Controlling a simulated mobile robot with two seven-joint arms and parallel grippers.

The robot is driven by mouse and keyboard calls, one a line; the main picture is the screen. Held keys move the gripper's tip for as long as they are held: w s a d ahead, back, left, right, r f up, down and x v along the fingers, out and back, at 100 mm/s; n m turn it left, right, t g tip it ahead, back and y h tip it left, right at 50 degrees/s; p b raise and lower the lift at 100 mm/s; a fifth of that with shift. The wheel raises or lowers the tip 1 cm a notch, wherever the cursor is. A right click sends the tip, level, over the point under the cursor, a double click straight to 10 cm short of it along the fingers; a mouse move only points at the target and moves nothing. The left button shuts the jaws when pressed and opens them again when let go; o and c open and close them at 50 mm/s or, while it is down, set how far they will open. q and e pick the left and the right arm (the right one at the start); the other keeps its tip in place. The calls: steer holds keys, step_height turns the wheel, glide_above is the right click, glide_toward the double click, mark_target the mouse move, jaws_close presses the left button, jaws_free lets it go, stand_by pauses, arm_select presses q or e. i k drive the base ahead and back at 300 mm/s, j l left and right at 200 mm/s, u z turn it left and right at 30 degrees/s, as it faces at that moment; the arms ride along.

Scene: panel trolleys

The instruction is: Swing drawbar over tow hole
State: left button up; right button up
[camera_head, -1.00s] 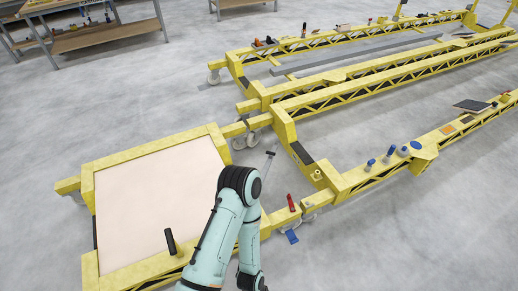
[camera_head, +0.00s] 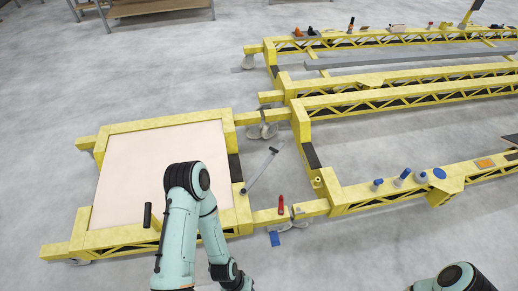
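The drawbar (camera_head: 262,168) is a thin grey rod with a dark crosspiece at its upper end. It slants up and right from the right edge of the small panel trolley (camera_head: 170,126), in the gap before the long yellow trolley (camera_head: 300,122). A small yellow ring-like fitting (camera_head: 317,183) on the long trolley's near end may be the tow hole; its opening is too small to tell. The drawbar's free end is apart from it, up and left.
A black upright handle (camera_head: 148,215) stands on the small trolley. A red handle (camera_head: 281,204) and blue pedal (camera_head: 274,239) sit at the near coupling beam. Blue-topped items (camera_head: 400,177) line the long trolley's near rail. A workbench (camera_head: 150,7) stands behind. Floor at left is clear.

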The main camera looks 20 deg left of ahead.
mark_target(248, 186)
steer(key=i+l+u, duration=0.1)
steer(key=l+u, duration=0.15)
steer(key=u, duration=0.15)
steer(key=i+l+u, duration=0.1)
steer(key=l+u, duration=0.15)
steer(key=u, duration=0.15)
steer(key=l+u, duration=0.35)
steer(key=i+l+u, duration=0.15)
steer(key=u, duration=0.25)
steer(key=i+l+u, duration=0.1)
steer(key=u, duration=0.25)
steer(key=i+l+u, duration=0.1)
steer(key=l+u, duration=0.3)
steer(key=i+l+u, duration=0.2)
steer(key=i+j, duration=0.05)
steer(key=j, duration=0.05)
